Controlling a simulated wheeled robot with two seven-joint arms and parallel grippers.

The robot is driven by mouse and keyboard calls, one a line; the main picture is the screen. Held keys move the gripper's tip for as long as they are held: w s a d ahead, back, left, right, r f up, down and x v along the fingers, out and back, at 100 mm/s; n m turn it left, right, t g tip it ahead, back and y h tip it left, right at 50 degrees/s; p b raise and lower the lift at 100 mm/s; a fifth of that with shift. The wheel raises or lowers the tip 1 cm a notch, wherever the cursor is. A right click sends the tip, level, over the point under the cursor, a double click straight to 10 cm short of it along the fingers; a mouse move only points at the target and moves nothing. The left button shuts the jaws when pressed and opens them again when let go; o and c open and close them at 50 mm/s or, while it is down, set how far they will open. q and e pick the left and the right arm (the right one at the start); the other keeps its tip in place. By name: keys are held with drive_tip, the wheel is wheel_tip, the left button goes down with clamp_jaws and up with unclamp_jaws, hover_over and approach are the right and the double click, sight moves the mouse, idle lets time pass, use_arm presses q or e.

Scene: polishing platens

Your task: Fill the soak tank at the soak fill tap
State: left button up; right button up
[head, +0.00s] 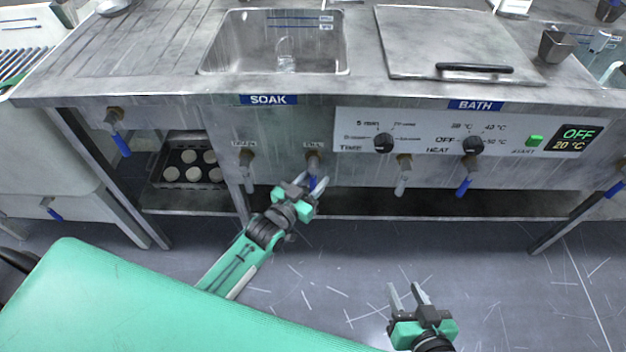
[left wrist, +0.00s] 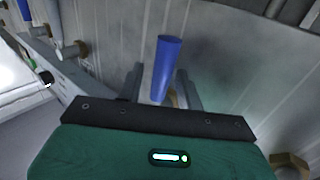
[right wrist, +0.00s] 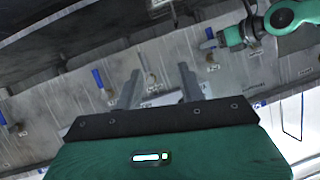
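The soak tank (head: 213,62) is a steel basin in the bench above the SOAK label (head: 268,99). I cannot tell whether it holds water. Two taps sit below the label on the bench front. The right one, the soak fill tap (head: 313,157), has a blue handle (left wrist: 167,68) hanging down, partly hidden by my gripper in the head view. My left gripper (head: 311,183) is open at this tap, with the blue handle between its fingers in the left wrist view and gaps showing. My right gripper (head: 407,291) is open and empty, low in front of the bench.
The left soak tap (head: 246,158) is close beside. Two bath taps (head: 403,165) (head: 471,165) hang further right below the control panel (head: 430,140). A lidded bath (head: 445,40) is to the right. A dark tray of pale discs (head: 165,182) sits on the lower shelf.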

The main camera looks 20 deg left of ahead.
use_arm(q)
clamp_jaws()
